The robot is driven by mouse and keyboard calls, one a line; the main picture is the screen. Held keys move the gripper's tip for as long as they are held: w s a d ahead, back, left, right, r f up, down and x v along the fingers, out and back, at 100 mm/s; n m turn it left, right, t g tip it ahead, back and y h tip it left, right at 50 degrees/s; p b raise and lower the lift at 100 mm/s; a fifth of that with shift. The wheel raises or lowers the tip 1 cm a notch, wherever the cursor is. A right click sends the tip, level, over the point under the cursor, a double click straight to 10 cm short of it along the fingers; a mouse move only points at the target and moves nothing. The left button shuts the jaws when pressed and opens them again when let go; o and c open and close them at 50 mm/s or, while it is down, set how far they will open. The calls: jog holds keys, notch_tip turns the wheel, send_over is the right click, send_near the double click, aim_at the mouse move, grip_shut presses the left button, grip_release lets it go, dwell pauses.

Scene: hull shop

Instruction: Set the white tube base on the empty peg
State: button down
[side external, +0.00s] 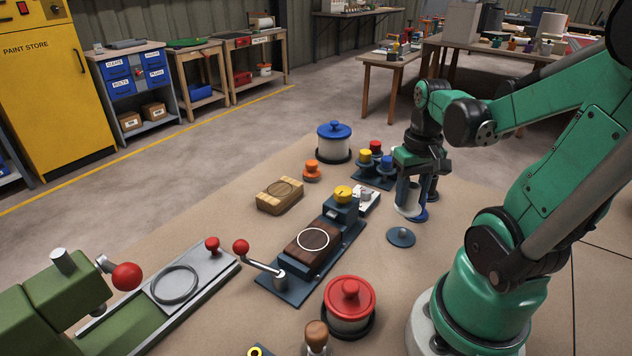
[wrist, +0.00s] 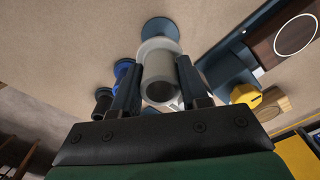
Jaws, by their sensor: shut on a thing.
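My gripper (wrist: 160,85) is shut on the white tube base (wrist: 160,68), a pale tube with a wider rim at its far end. In the side view, my gripper (side external: 412,185) holds the white tube base (side external: 407,198) roughly upright. A dark blue round disc (side external: 401,236) with a small nub on top lies on the work surface, a little nearer the camera and apart from the tube. In the wrist view the blue disc (wrist: 158,27) shows just beyond the tube's rim, which covers part of it.
In the wrist view, a blue piece (wrist: 124,68) and a black piece (wrist: 103,100) stand left of my fingers. A rack with coloured knobs (side external: 372,174) stands left of my gripper. A dark wooden block (side external: 313,247) sits on a blue fixture. A red-lidded pot (side external: 349,305) stands nearer the camera.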

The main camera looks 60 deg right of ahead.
aim_at(403, 230)
jog(key=shift+f, duration=2.7)
jog(key=shift+r, duration=0.15)
jog(key=shift+r, duration=0.6)
jog(key=shift+f, duration=0.95)
dwell(0.5)
jog(key=shift+r, duration=0.6)
jog(key=shift+f, duration=1)
dwell(0.5)
jog(key=c, duration=0.7)
grip_release()
jog(key=shift+r, duration=0.15)
